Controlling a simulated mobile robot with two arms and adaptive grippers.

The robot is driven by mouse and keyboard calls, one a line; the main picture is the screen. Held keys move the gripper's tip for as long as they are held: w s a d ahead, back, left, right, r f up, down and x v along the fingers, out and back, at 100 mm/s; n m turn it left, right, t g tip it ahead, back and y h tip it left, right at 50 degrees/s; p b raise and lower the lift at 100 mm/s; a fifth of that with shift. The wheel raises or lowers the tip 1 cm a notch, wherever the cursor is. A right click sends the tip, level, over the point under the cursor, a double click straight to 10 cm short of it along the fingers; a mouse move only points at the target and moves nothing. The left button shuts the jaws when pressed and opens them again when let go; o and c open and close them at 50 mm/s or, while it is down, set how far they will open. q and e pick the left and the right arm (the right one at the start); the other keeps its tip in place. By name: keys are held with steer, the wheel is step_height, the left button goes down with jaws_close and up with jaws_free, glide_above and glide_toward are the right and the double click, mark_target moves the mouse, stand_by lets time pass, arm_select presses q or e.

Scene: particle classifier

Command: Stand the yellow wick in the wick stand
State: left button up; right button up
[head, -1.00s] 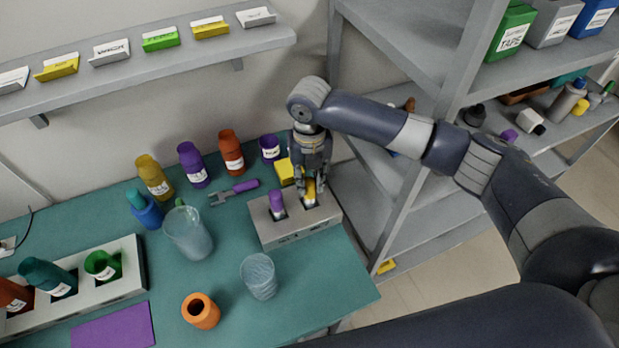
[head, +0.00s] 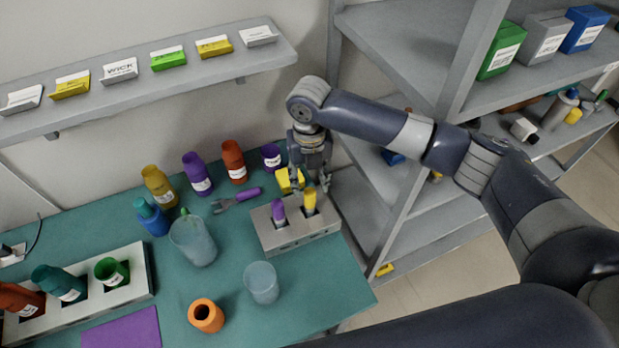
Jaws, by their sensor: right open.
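The yellow wick (head: 309,199) stands upright in the right slot of the grey wick stand (head: 290,236), near the table's right edge. A purple wick (head: 278,210) stands in the left slot. My right gripper (head: 311,186) is open just above and behind the yellow wick, with its fingers apart. It partly covers the space behind the stand. My left gripper is not in view.
A yellow block (head: 285,181) lies behind the stand, close to my right gripper. A purple-handled tool (head: 237,201), a clear jug (head: 194,241), a clear cup (head: 262,282) and an orange cup (head: 206,315) are to the left and front. Grey shelving (head: 400,190) rises on the right.

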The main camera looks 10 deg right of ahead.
step_height(320, 180, up, 8)
steer(key=p, duration=0.7)
